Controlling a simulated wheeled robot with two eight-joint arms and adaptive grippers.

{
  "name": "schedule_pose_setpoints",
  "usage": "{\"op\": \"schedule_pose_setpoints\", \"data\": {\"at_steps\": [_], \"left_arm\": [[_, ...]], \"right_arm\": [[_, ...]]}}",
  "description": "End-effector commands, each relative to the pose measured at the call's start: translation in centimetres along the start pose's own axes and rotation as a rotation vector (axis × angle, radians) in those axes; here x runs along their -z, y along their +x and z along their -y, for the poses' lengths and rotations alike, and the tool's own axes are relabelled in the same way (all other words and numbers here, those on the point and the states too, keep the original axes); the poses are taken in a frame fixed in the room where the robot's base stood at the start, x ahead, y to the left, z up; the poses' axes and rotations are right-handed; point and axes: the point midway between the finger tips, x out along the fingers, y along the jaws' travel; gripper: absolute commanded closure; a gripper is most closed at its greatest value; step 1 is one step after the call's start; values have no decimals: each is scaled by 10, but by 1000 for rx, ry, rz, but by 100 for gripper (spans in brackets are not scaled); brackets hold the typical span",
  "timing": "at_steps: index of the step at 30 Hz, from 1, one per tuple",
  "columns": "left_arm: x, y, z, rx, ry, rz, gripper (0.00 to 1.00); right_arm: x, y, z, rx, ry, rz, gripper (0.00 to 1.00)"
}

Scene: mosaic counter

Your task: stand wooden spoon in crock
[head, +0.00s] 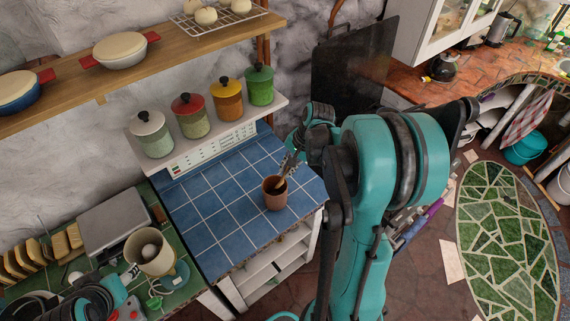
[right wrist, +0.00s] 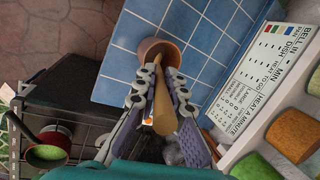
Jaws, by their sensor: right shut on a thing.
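The crock (head: 275,198) is a small terracotta-brown pot standing upright on the blue tiled counter (head: 215,215). It also shows in the right wrist view (right wrist: 150,45), its mouth toward my gripper. My right gripper (head: 290,163) is above the crock, shut on the wooden spoon (right wrist: 163,108). The spoon's wide end is between my fingers and its thin end reaches the crock's mouth. The spoon also shows at the crock's rim in the head view (head: 281,185). How deep its lower end sits is hidden.
Several lidded canisters (head: 190,116) stand on a white shelf behind the blue tiles. A beige pot (head: 150,254) and a toast rack (head: 32,258) are on the green counter at left. The blue tiles around the crock are clear.

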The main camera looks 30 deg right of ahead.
Motion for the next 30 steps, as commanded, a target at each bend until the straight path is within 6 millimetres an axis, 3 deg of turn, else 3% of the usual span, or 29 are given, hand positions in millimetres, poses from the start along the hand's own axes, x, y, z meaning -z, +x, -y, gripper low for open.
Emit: {"op": "schedule_pose_setpoints", "data": {"at_steps": [3,30], "left_arm": [[-9,12,0,0,0,0,48],[-51,71,0,0,0,0,48]], "right_arm": [[3,16,0,1,-1,0,100],[20,96,1,1,-1,0,100]]}}
